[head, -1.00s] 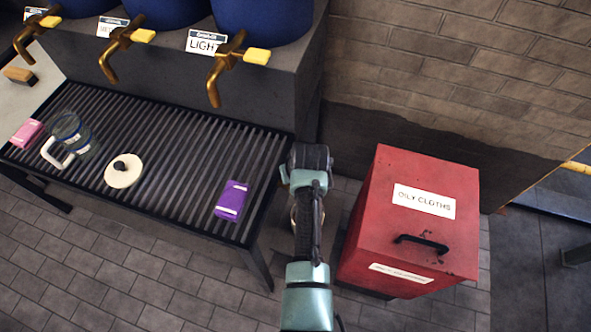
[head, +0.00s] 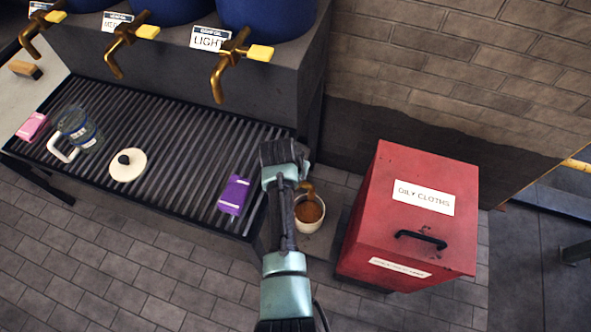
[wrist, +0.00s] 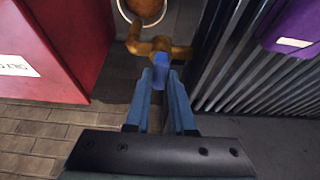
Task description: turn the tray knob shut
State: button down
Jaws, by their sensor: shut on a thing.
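The tray knob (wrist: 160,70) is a small blue lever on a brass drain tap (wrist: 171,49) at the edge of the slatted drip tray (wrist: 240,85). My gripper (wrist: 161,80) is shut on the knob, one blue finger on each side of it. In the head view, the brass spout (head: 308,188) shows beside my wrist, above a white cup (head: 309,226) with brown contents. The cup's rim also shows in the wrist view (wrist: 121,8). In the head view, my arm hides the knob and fingertips.
A red bin (head: 405,265) labelled OILY CLOTHS stands close on the right. A purple packet (head: 233,195), a white lid (head: 127,165), a glass jug (head: 78,130) and a pink packet (head: 32,127) lie on the tray. Brass taps (head: 228,62) hang above it.

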dwell(0.4)
jog(key=c, duration=0.8)
grip_release()
jog(key=shift+o, duration=0.2)
jog(key=shift+r, duration=0.1)
jog(key=p+v, duration=0.1)
jog(key=v, duration=1.1)
jog(key=shift+r+p, duration=0.35)
jog(key=shift+r, duration=0.05)
jog(key=shift+s+a, duration=0.1)
